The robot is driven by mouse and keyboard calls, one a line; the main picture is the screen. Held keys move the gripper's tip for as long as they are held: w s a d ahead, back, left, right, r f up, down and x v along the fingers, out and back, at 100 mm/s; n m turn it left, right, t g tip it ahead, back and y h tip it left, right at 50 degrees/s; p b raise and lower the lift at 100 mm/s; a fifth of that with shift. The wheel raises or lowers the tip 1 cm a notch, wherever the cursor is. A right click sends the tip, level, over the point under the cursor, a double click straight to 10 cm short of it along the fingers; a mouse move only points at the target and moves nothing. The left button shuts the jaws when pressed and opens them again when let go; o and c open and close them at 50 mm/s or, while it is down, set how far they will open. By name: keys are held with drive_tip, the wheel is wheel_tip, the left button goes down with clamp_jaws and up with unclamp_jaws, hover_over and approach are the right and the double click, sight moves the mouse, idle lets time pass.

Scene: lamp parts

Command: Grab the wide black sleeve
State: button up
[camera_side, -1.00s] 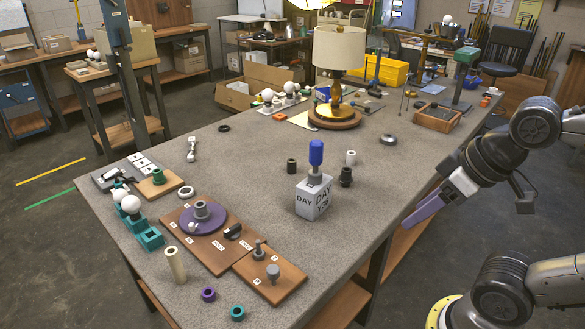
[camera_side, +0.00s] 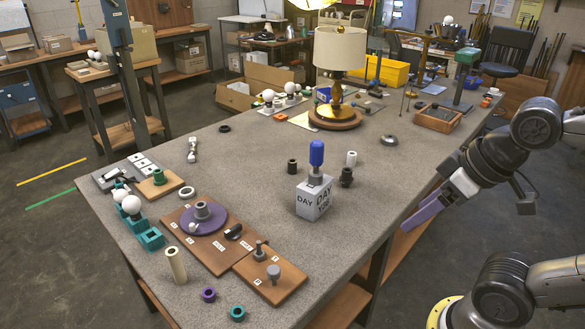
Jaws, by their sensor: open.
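Two small black sleeves stand upright on the grey table near the blue-topped block. One black sleeve (camera_side: 346,177) is just right of the block and looks slightly wider. The other black sleeve (camera_side: 292,166) is left of the blue part and shows an open top. I cannot tell for certain which one is the wide one. My gripper (camera_side: 420,217) has purple fingers, is open and holds nothing visible. It is at the table's right edge, to the right of and apart from both sleeves.
The grey block with a blue top part (camera_side: 314,196) stands close to the sleeves. A white sleeve (camera_side: 351,158) is just behind the right one. A lamp (camera_side: 339,50) stands farther back. Wooden boards with parts (camera_side: 215,255) lie front left. The table between gripper and sleeves is clear.

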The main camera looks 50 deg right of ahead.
drive_tip(key=w+d+r+m, duration=0.1)
drive_tip(key=w+d+r, duration=0.2)
drive_tip(key=w+r, duration=1.05)
drive_tip(key=m+h, duration=0.2)
drive_tip(key=m, duration=0.2)
hover_over(293, 162)
drive_tip(key=s, duration=0.2)
wheel_tip(293, 162, down, 9)
drive_tip(key=f, duration=2.1)
drive_tip(key=shift+a+f, duration=0.25)
drive_tip(key=shift+a, duration=0.15)
drive_tip(key=shift+x, duration=3.2)
drive_tip(key=shift+s, duration=0.15)
